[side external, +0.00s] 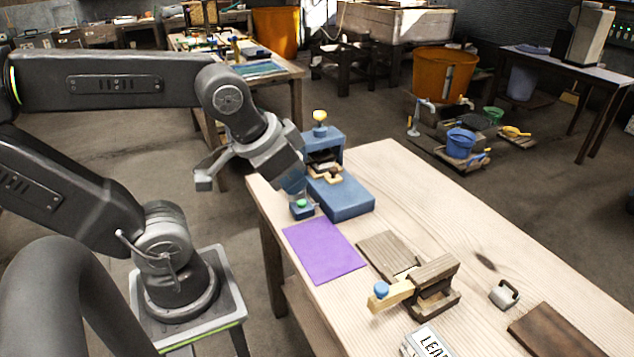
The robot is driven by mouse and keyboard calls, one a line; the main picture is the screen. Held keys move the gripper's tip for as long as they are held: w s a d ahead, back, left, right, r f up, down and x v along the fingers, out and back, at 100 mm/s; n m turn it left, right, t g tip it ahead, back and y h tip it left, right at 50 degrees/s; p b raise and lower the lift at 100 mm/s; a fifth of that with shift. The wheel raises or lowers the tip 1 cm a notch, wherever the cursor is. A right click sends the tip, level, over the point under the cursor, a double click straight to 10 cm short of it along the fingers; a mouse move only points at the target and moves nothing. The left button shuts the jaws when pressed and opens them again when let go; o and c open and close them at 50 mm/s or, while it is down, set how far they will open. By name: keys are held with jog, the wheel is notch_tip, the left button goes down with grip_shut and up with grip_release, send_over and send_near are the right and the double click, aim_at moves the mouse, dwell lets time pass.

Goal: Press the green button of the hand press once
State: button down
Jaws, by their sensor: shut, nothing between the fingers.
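The blue hand press (345,198) stands at the far left end of the wooden table, with a pale yellow knob (320,117) on top. The green button (302,203) sits on a small blue box (302,212) at the near left of the press, by the table edge. My gripper (295,192) points down just above the green button, its fingers shut and empty. Whether the fingertips touch the button cannot be told from this view. The gripper body hides part of the left side of the press.
A purple sheet (323,250) lies in front of the button box. Beyond it are a flat wooden board (388,254), a wooden holder (435,283) with a blue knob, a small metal weight (504,294) and a dark board (555,335). The table's right middle is mostly clear.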

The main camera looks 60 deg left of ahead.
jog(key=w+a+f+t+y, duration=0.1)
jog(key=w+a+y, duration=0.3)
jog(key=w+a, duration=0.5)
jog(key=m+t+h, duration=0.2)
jog(key=m+h, duration=0.1)
jog(key=m, duration=0.5)
send_over(302, 203)
notch_tip(302, 203, down, 16)
jog(key=shift+r, duration=0.1)
jog(key=shift+f, duration=4.4)
jog(key=shift+f, duration=0.15)
jog(key=shift+f, duration=0.25)
